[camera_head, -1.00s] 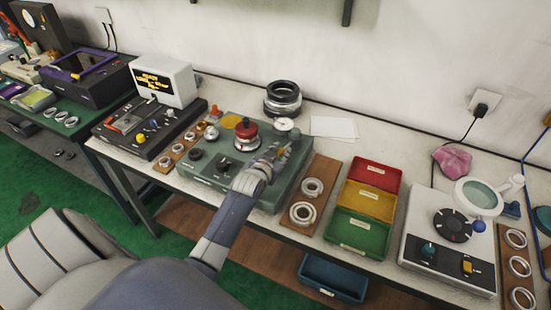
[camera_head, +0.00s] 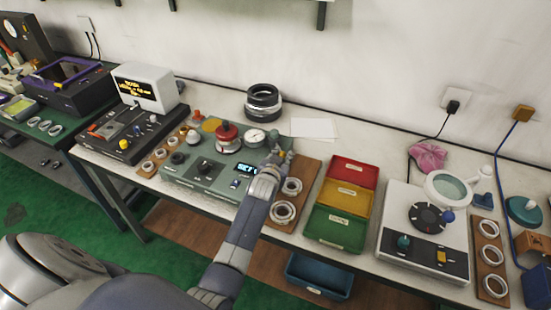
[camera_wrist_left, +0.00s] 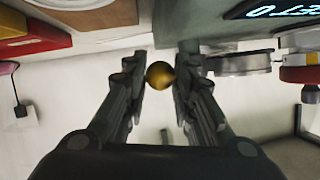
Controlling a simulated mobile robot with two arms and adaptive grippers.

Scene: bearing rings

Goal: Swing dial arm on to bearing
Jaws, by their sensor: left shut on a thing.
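The green bearing tester (camera_head: 200,172) stands on the bench in the head view. Its red-topped bearing spindle (camera_head: 227,137) has a silvery ring below the red part. The round white dial (camera_head: 254,135) is just right of it, close beside it; I cannot tell whether they touch. My left gripper (camera_head: 279,148) is at the tester's right edge, right of the dial. In the left wrist view its fingers are shut on a small gold ball knob (camera_wrist_left: 160,75). The dial's rim (camera_wrist_left: 240,63) and the red part (camera_wrist_left: 299,74) show at the right there. The dial arm is largely hidden.
A wooden board with bearing rings (camera_head: 284,212) lies right of the tester, beside red, yellow and green bins (camera_head: 335,231). Stacked black rings (camera_head: 263,102) stand behind. A white sheet (camera_head: 314,128) lies on clear bench at the back.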

